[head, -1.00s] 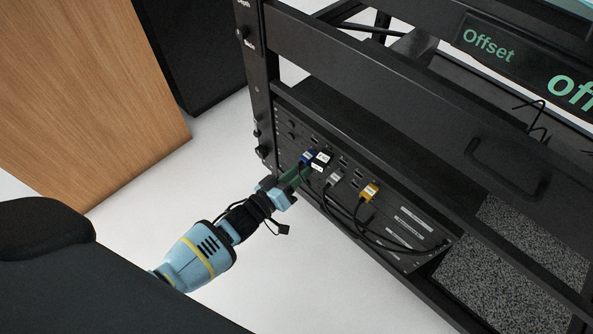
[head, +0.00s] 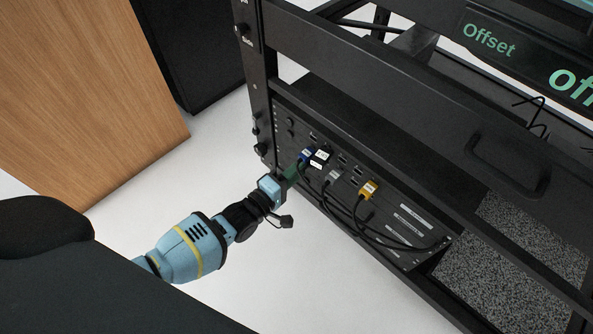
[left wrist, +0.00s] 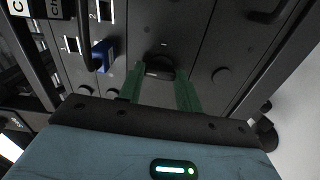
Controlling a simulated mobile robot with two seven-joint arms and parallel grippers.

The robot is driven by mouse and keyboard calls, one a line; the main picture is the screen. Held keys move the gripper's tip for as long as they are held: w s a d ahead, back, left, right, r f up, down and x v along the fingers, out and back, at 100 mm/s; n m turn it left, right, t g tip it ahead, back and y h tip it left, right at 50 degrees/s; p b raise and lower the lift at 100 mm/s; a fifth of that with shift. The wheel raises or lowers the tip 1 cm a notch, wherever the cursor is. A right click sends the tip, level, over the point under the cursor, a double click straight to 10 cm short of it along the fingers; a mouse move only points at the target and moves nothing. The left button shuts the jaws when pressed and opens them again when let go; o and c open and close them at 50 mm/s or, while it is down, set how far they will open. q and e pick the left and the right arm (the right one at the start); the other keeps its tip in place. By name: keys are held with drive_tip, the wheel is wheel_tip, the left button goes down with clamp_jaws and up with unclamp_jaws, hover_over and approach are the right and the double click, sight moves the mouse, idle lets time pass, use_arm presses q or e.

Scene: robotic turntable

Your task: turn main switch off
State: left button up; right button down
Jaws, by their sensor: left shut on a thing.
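The main switch, a round black knob (left wrist: 160,68), sits on the dark front panel (head: 345,205) of the rack. My left gripper (head: 291,172) reaches the panel's left part in the head view and hides the knob there. In the left wrist view its two green fingers (left wrist: 159,84) stand on either side of the knob and are shut on it. My right gripper is not in view.
Blue (head: 306,155), grey (head: 333,176) and yellow (head: 368,189) cable plugs sit right of the gripper, with black cables hanging down. A dark rack bar (head: 360,95) runs above the panel. White floor (head: 185,190) is free at left.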

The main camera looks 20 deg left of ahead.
use_arm(q)
drive_tip(key=shift+n, duration=0.5)
drive_tip(key=o, duration=1)
drive_tip(key=shift+p+v, duration=1.15)
drive_tip(key=shift+v, duration=2.75)
